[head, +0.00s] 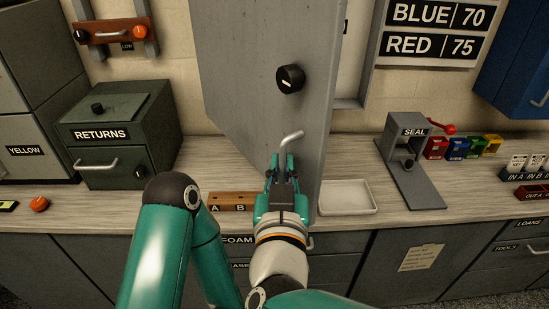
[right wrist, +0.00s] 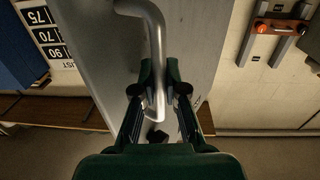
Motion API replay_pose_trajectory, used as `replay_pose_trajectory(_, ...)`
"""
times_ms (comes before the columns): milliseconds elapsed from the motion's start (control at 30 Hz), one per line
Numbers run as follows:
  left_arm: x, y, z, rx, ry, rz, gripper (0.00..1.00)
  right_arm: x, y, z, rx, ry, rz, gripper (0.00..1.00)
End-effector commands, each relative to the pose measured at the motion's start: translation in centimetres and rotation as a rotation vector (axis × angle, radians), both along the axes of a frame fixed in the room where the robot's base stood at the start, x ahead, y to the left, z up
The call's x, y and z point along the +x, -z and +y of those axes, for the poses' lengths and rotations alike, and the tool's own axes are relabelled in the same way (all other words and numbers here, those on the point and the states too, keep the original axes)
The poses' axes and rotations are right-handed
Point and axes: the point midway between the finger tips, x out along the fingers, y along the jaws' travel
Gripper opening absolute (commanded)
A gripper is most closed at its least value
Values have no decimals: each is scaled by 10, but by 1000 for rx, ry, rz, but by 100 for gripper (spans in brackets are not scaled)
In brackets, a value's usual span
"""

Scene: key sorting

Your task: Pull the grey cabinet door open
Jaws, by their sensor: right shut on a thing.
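The grey cabinet door (head: 247,70) stands swung out from the wall in the head view, with a black knob (head: 290,79) high on its face. Its metal handle (head: 291,135) is low on the door. My right gripper (head: 282,165) is shut on the lower end of this handle. In the right wrist view, the bent handle (right wrist: 157,50) runs down between the fingers of my right gripper (right wrist: 158,110), with the grey door (right wrist: 100,50) behind it. The fingers hide part of the handle. My left gripper is not in view.
A white tray (head: 347,211) lies on the counter right of the door, and a wooden A/B block (head: 232,208) lies left of it. The green RETURNS box (head: 140,150) stands at left. The grey SEAL press (head: 414,175) stands at right.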

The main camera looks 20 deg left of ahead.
Motion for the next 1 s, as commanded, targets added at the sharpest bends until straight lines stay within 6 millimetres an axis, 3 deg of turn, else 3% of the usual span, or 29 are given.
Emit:
replay_pose_trajectory(500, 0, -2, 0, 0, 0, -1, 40, -5, 2, 13, 1, -12, 4, 0)
replay_pose_trajectory(533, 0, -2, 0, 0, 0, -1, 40, -5, 2, 14, 1, -13, 4, 14)
replay_pose_trajectory(667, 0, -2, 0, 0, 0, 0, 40, -5, 2, 15, 1, -17, 4, 36)
replay_pose_trajectory(1000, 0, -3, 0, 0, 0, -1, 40, -5, 0, 17, 2, -21, 2, 37)
